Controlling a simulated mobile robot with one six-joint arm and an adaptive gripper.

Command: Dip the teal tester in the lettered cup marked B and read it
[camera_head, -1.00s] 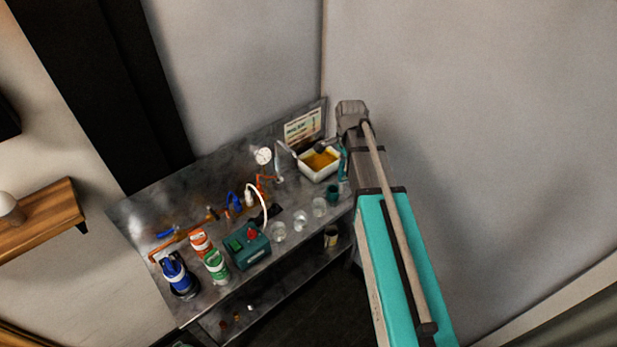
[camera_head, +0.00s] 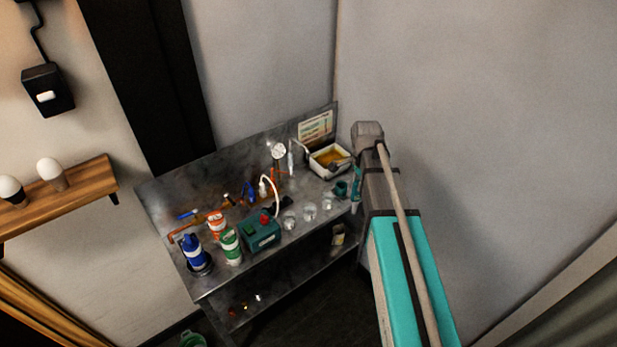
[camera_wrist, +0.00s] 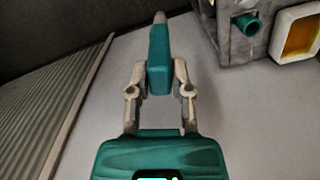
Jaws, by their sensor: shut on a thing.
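In the wrist view my gripper (camera_wrist: 160,78) is shut on the teal tester (camera_wrist: 159,60), whose grey tip points away from me. In the head view a teal part (camera_head: 356,182) shows beside my arm at the bench's right end; I cannot tell tester from gripper there. Clear cups stand along the bench's front edge: a left one (camera_head: 290,220), a middle one (camera_head: 310,211) and a right one (camera_head: 328,203). Their letters are too small to read, so I cannot tell which is B. The tester is apart from the cups.
A teal cup (camera_head: 341,188) and a white tray of amber liquid (camera_head: 317,164) are near the bench's right end. A wooden shelf (camera_head: 90,186) is on the wall.

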